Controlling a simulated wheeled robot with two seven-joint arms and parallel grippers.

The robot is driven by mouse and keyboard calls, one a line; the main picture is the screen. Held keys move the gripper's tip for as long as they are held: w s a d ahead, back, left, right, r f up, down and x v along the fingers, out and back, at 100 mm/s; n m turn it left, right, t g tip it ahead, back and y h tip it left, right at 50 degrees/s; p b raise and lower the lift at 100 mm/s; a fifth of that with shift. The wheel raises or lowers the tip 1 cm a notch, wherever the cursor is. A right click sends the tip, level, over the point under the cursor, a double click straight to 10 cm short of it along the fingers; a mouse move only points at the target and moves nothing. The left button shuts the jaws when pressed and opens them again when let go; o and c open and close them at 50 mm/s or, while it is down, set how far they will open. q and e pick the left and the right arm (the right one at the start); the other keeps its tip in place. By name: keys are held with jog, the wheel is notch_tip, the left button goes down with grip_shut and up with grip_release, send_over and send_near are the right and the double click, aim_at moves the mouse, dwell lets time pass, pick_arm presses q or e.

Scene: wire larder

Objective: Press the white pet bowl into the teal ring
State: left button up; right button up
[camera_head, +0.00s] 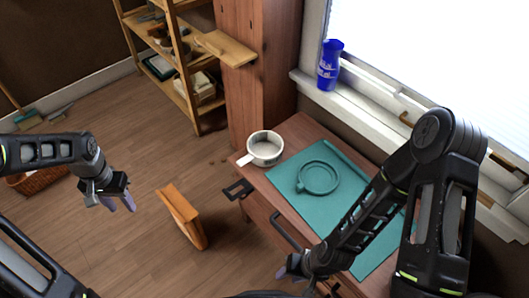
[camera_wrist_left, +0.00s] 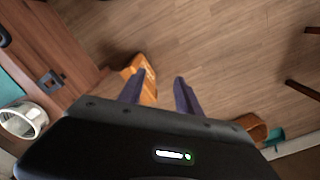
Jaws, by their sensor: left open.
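The white pet bowl (camera_head: 265,147) stands upright on the wooden table near its back left edge, with a handle pointing left. It also shows at the left edge of the left wrist view (camera_wrist_left: 24,121). The teal ring (camera_head: 301,184) lies on a teal mat (camera_head: 347,227), to the right of the bowl and apart from it. My left gripper (camera_head: 122,204) is open and empty over the floor, well left of the table; its spread fingers show in the left wrist view (camera_wrist_left: 159,82). My right gripper (camera_head: 287,268) is at the table's front side, its jaws too small to judge.
A tan wooden object (camera_head: 182,215) stands on the floor between my left gripper and the table. A blue cup (camera_head: 330,65) stands on the windowsill. A wooden shelf rack (camera_head: 188,75) stands at the back.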

pick_arm(q)
jog(key=shift+c, duration=0.4)
jog(key=shift+d+f, duration=0.25)
jog(key=shift+d, duration=0.1)
jog(key=shift+c, duration=0.8)
jog(key=d+f, duration=0.2)
jog(key=d, duration=0.1)
jog(key=d+f+h, duration=0.1)
jog(key=d+f, duration=0.1)
jog(key=d, duration=0.2)
jog(key=d+f+h, duration=0.1)
jog(key=d, duration=0.2)
jog(key=shift+w+d+f, duration=0.15)
jog(key=shift+w+f, duration=0.05)
jog(key=shift+f, duration=0.2)
jog(key=s+d+f, duration=0.4)
jog(key=d, duration=0.2)
jog(key=s+d+f+n+h, duration=0.1)
jog(key=s+d+f, duration=0.2)
jog(key=s+d, duration=0.2)
jog(key=s+d+f+h, duration=0.1)
jog(key=s+d+f, duration=0.3)
jog(key=d, duration=0.5)
jog(key=shift+s+d+f+n+t, duration=0.25)
jog(key=shift+s+f+n+t, duration=0.05)
jog(key=shift+s+t, duration=0.1)
jog(key=shift+w, duration=0.1)
